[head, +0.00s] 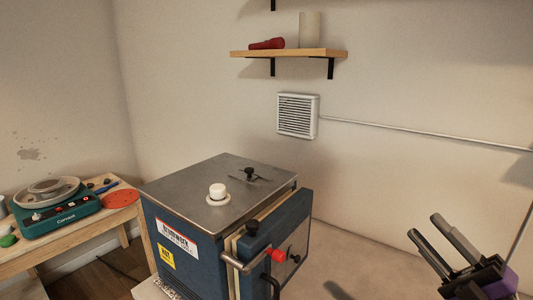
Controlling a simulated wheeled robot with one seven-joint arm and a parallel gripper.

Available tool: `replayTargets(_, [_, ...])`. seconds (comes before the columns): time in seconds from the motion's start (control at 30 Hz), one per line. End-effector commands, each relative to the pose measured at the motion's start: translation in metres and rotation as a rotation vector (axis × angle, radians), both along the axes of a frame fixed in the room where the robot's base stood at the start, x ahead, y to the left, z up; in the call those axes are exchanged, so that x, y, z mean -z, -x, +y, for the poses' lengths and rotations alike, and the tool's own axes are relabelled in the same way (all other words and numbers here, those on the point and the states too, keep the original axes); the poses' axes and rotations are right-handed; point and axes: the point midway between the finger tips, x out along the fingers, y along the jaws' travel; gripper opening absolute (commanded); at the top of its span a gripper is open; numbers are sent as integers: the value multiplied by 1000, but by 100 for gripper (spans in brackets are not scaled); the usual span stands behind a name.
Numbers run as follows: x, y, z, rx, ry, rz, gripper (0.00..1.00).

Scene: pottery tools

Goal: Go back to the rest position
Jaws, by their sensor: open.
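My gripper (434,241) is at the lower right of the head view. Its two grey fingers point up and to the left and stand apart, with nothing between them. It is to the right of the blue kiln (185,262) and clear of it. The kiln has a grey metal top, a white knob (218,192) on that top, and a front door (290,245) with a red-tipped handle. The rest of my arm is mostly out of view.
A wooden table (20,262) at the left holds a green pottery wheel (60,214) and a red disc (121,198). A wall shelf (290,53) carries a red flashlight-like object (267,44) and a pale cylinder (309,30). A white vent (297,115) is on the wall.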

Motion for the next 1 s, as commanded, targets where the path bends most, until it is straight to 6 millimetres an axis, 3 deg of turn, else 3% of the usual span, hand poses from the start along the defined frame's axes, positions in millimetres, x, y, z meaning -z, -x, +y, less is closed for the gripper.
replayTargets(0.17, [10, 32, 5, 45, -242, -27, 42])
replayTargets(0.37, [47, 81, 8, 102, -568, 24, 42])
replayTargets(0.63, [123, 148, 18, 167, -927, 219, 42])
replayTargets(1.0, [227, 252, 55, 237, -1246, 616, 42])
